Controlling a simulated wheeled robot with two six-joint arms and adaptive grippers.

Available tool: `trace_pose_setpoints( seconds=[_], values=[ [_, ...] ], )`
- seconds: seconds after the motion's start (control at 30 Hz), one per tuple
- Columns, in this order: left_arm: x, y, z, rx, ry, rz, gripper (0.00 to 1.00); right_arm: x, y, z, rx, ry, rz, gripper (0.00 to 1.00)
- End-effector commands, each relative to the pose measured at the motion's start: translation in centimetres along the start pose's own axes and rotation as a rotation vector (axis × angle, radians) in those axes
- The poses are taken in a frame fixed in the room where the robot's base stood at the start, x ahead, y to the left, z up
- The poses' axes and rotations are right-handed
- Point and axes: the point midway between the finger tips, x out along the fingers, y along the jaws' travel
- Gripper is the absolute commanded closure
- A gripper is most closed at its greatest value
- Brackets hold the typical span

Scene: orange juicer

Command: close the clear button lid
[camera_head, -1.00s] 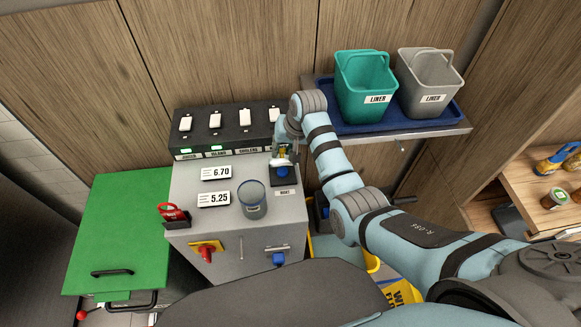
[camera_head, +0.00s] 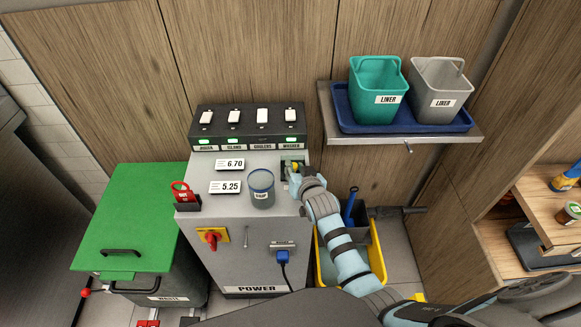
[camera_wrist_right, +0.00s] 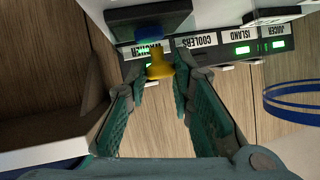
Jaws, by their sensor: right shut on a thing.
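The button box (camera_wrist_right: 150,22) is dark with a blue button (camera_wrist_right: 163,34), seen in the right wrist view. A yellow knob (camera_wrist_right: 160,66), which looks like part of the clear lid, sits between my right fingertips. The lid's clear panel cannot be made out. My right gripper (camera_wrist_right: 164,88) is shut on this knob. In the head view my right gripper (camera_head: 295,170) is at the right edge of the grey cabinet top and hides most of the button box (camera_head: 289,186). My left gripper is not in view.
The switch panel (camera_head: 248,127) stands behind the box, with several green lights. A clear cup (camera_head: 262,190) and price cards (camera_head: 225,187) are left of the gripper. A shelf (camera_head: 405,135) with two bins is at right. A yellow bucket (camera_head: 376,250) is below.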

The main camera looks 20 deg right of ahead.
Motion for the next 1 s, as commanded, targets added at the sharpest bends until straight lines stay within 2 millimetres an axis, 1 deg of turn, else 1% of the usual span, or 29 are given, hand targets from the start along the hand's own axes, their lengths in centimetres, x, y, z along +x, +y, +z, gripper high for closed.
trace_pose_setpoints(
  seconds=[0.03, 0.2, 0.67, 0.7, 0.8, 1.0],
  values=[
    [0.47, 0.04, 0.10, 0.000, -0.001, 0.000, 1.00, 0.06, 0.22, 0.15, -0.001, 0.020, 0.000, 1.00],
    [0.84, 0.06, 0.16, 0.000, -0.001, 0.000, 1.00, -0.10, 0.73, 0.30, -0.005, 0.058, 0.004, 1.00],
    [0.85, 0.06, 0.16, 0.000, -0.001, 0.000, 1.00, -0.15, 0.79, 0.28, -0.007, 0.069, 0.004, 1.00],
    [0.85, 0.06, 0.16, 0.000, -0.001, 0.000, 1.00, -0.15, 0.79, 0.29, -0.007, 0.069, 0.004, 0.72],
    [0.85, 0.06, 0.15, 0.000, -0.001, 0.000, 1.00, -0.15, 0.80, 0.32, -0.007, 0.068, 0.004, 0.58],
    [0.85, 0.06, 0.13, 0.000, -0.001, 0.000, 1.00, -0.15, 0.82, 0.37, -0.006, 0.066, 0.005, 0.58]
  ],
)
